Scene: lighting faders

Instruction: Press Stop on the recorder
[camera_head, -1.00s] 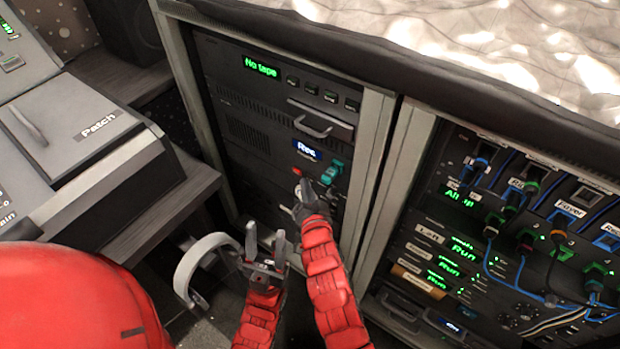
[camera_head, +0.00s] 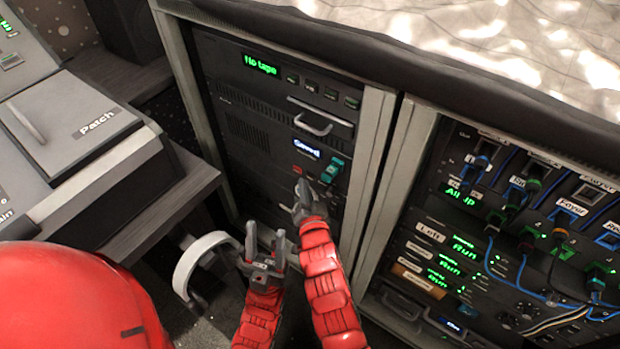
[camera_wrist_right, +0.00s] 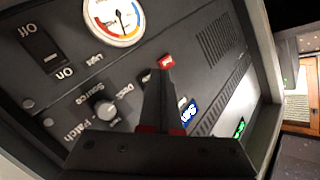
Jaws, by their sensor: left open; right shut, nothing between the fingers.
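The recorder panel (camera_head: 265,150) is in the left rack in the head view. Its small blue display (camera_head: 306,148) appears to read "Saved". A small red button (camera_head: 297,170) sits below the display; in the right wrist view the red button (camera_wrist_right: 166,62) lies just beyond my fingertips. My right gripper (camera_head: 301,195) is shut and empty, just below the red button and seemingly clear of it; its fingers (camera_wrist_right: 158,90) also show in the wrist view. My left gripper (camera_head: 265,245) is open and empty, low in front of the rack.
A green "No tape" display (camera_head: 262,64) and several dark buttons are higher up. A handle (camera_head: 313,125) protrudes above the blue display, and a teal switch (camera_head: 332,170) is beside it. A Source knob (camera_wrist_right: 104,108) is near my right fingers. A cabled rack (camera_head: 520,220) stands right.

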